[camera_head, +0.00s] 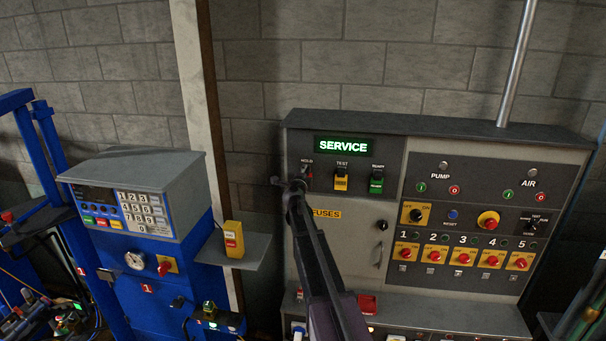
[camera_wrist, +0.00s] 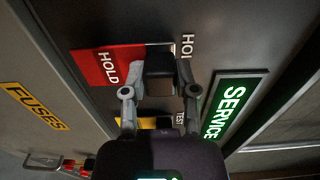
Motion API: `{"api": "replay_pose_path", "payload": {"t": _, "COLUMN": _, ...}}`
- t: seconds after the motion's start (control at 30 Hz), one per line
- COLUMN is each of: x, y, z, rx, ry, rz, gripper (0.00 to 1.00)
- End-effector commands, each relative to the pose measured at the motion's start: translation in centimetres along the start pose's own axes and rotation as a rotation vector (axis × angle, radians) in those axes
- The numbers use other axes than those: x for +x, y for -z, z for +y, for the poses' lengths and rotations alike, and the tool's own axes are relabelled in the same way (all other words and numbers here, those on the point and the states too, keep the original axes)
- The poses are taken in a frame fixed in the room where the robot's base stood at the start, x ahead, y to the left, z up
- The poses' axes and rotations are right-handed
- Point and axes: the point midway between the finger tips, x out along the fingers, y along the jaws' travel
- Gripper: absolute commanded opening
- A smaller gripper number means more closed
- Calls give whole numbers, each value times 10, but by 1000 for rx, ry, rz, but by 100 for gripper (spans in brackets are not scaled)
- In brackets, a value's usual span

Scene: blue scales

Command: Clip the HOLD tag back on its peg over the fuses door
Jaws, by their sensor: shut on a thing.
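In the wrist view my gripper (camera_wrist: 160,88) is shut on the black clip of the red HOLD tag (camera_wrist: 105,66). The tag lies close to the dark panel beside the printed HOLD label, which a finger partly covers. I cannot tell whether the clip is on its peg, as the fingers hide that spot. In the head view my gripper (camera_head: 292,185) is at the HOLD position, left of the yellow TEST tag (camera_head: 341,182) and green READY tag (camera_head: 376,184). The fuses door (camera_head: 350,240), labelled FUSES, is below, partly behind my arm.
The lit SERVICE sign (camera_head: 343,146) is above the tags, and close to my gripper in the wrist view. Switches and knobs (camera_head: 464,240) fill the panel's right side. A blue keypad machine (camera_head: 140,210) and a shelf with a yellow box (camera_head: 233,240) stand left.

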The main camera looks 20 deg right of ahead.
Motion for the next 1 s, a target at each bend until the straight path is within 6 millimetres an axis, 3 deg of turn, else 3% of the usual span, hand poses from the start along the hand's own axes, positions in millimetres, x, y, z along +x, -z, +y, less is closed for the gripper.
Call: {"api": "replay_pose_path", "payload": {"t": 1.0, "x": 9, "y": 1, "z": 0, "rx": 0, "ry": 0, "rz": 1, "gripper": 0}}
